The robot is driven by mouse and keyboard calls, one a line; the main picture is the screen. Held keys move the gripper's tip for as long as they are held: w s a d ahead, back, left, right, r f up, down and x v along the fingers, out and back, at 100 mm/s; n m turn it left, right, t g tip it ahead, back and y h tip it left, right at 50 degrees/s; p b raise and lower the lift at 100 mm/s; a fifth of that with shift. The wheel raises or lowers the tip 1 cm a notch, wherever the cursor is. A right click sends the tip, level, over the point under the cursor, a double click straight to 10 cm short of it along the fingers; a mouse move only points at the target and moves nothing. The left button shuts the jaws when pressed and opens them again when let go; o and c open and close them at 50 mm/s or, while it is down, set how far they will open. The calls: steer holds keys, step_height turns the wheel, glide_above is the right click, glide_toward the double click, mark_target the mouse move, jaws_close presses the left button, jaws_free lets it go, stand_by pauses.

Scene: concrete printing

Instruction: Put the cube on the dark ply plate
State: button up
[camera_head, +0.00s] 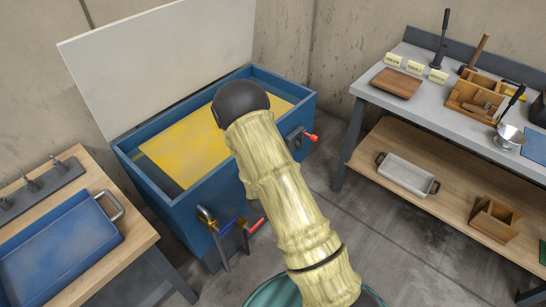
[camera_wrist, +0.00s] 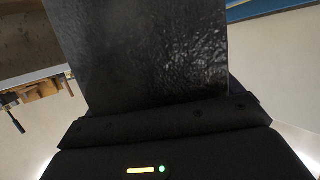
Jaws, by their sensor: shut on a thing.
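A dark, glossy, rough-faced block (camera_wrist: 155,50), which I take to be the cube, fills the upper middle of the wrist view. Only one face of it shows clearly. My gripper (camera_wrist: 165,112) is shut on it; the fingertips are hard to make out against it. In the head view the gripper and the block are hidden behind my arm, over the blue tank. A brown wooden plate (camera_head: 397,83), likely the dark ply plate, lies bare on the grey bench at the right, apart from my gripper.
The blue tank (camera_head: 185,217) has its pale lid (camera_head: 160,60) raised behind. Small label cards (camera_head: 415,67) stand behind the plate. A wooden organiser (camera_head: 470,103) and metal pot (camera_head: 508,137) are right of it. A blue tray (camera_head: 60,255) lies on the left table.

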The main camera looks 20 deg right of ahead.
steer(key=s+f+n+y, duration=0.1)
steer(key=s+a+f+n+t+y, duration=0.1)
steer(key=f+n+y, duration=0.1)
steer(key=s+a+f+n+y, duration=0.1)
steer(key=f+y, duration=0.1)
steer(key=shift+a+f, duration=0.2)
steer(key=shift+s+a+f+n+y, duration=0.1)
steer(key=shift+a+f+n+y, duration=0.1)
steer(key=shift+n+y, duration=0.1)
steer(key=shift+s+d+f+y, duration=0.1)
steer(key=shift+s+f+y, duration=0.05)
steer(key=shift+s+y, duration=0.15)
steer(key=shift+a, duration=0.3)
